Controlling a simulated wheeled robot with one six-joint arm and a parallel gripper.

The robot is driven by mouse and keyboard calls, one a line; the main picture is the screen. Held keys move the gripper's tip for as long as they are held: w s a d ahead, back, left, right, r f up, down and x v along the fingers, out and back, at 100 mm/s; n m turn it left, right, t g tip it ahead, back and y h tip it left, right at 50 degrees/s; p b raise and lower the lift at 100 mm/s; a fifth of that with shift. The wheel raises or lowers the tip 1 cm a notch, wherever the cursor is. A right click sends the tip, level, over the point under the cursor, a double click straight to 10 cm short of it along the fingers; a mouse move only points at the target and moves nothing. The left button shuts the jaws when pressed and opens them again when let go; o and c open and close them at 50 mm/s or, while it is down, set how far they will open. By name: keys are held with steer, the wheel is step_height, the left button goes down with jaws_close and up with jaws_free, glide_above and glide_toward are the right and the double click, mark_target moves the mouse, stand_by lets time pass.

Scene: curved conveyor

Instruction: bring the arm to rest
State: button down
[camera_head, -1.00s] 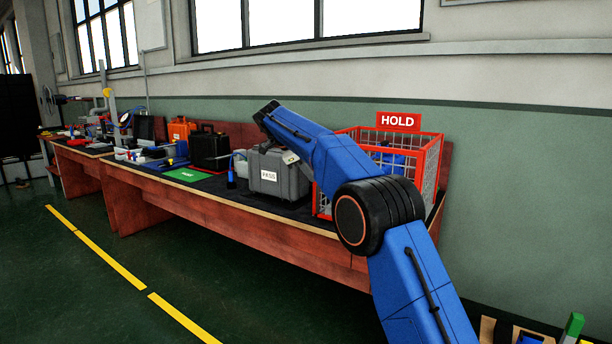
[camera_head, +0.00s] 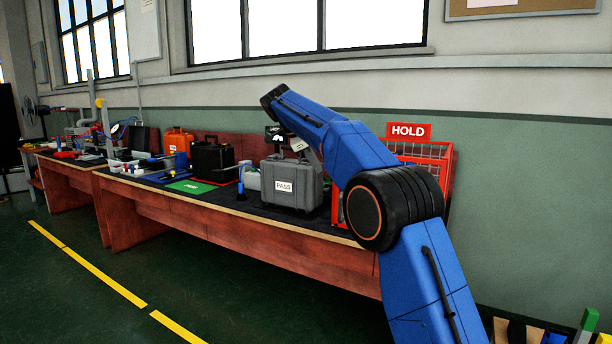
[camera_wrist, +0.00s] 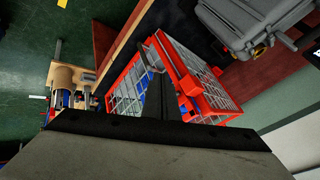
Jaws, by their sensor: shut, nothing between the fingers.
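My blue arm (camera_head: 345,150) is raised and bent in the head view, in front of the bench's right end. My gripper (camera_wrist: 156,58) shows in the wrist view, pointing away from the camera. Its narrow fingers are together with nothing seen between them. The red wire basket (camera_wrist: 190,90) lies beneath and around the fingers in that view, and I cannot tell the gap between them. In the head view the gripper is hidden or too small to make out.
The basket (camera_head: 448,165) with the HOLD sign (camera_head: 408,131) stands behind my arm. A grey PASS case (camera_head: 292,187) stands left of it on the workbench (camera_head: 270,245). The green floor (camera_head: 60,300) in front is open.

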steer(key=s+d+f+n+y, duration=0.15)
steer(key=s+d+n, duration=0.5)
steer(key=s, duration=0.85)
steer(key=s+d+f+n+y, duration=0.15)
steer(key=s+d+n, duration=0.25)
steer(key=s+d, duration=0.85)
steer(key=s+f+n+y, duration=0.1)
steer(key=s+f+n, duration=0.1)
steer(key=s+f, duration=0.5)
steer(key=s+f+n, duration=0.3)
steer(key=s+f, duration=0.5)
steer(key=s, duration=0.6)
steer(key=s+f+n+y, duration=0.1)
steer(key=s+f+n, duration=0.2)
steer(key=s+f, duration=0.5)
steer(key=s+d, duration=0.1)
steer(key=s, duration=0.2)
steer(key=shift+s+y, duration=0.3)
